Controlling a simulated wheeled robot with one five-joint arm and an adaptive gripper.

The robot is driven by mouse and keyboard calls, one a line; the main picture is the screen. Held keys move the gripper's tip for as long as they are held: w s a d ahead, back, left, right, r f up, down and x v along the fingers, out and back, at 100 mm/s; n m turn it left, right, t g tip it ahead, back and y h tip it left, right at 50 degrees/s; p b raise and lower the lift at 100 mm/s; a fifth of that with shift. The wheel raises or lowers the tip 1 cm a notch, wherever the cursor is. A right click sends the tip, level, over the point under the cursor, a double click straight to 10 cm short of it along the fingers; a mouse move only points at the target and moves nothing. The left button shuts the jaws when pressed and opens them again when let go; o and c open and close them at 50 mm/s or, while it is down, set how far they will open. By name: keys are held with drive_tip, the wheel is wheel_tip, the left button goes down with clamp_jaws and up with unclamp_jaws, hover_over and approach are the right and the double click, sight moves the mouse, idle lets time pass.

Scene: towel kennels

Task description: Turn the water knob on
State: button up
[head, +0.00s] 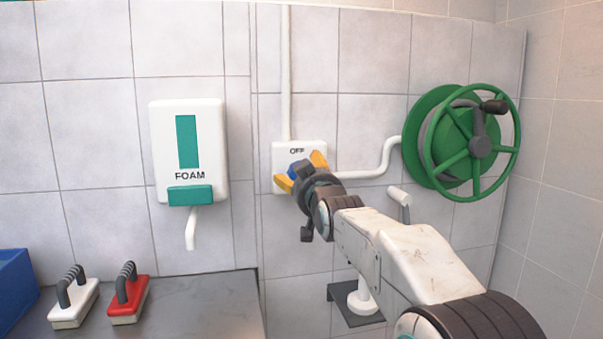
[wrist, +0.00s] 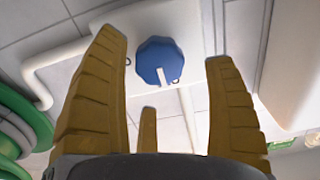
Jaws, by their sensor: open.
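The blue water knob (wrist: 160,61) sits on a white wall plate (wrist: 190,22). In the wrist view it is faceted with a white pointer line. In the head view the plate (head: 313,150) reads "OFF" at its top, and the knob (head: 295,171) is mostly hidden behind my gripper. My gripper (head: 302,172) is open in front of the plate. In the wrist view its yellow fingers (wrist: 165,75) stand on both sides of the knob, with a third finger below it. The fingers look apart from the knob; I cannot tell the exact depth.
A green hose reel (head: 462,142) is on the wall to the right. A white foam dispenser (head: 188,150) hangs to the left. White pipes (head: 385,160) run from the plate. Brushes with white (head: 73,300) and red (head: 129,297) bases sit on the counter (head: 205,310), lower left.

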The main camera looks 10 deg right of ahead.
drive_tip(key=shift+w+p, duration=0.3)
drive_tip(key=shift+w, duration=1.6)
drive_tip(key=c, duration=1.2)
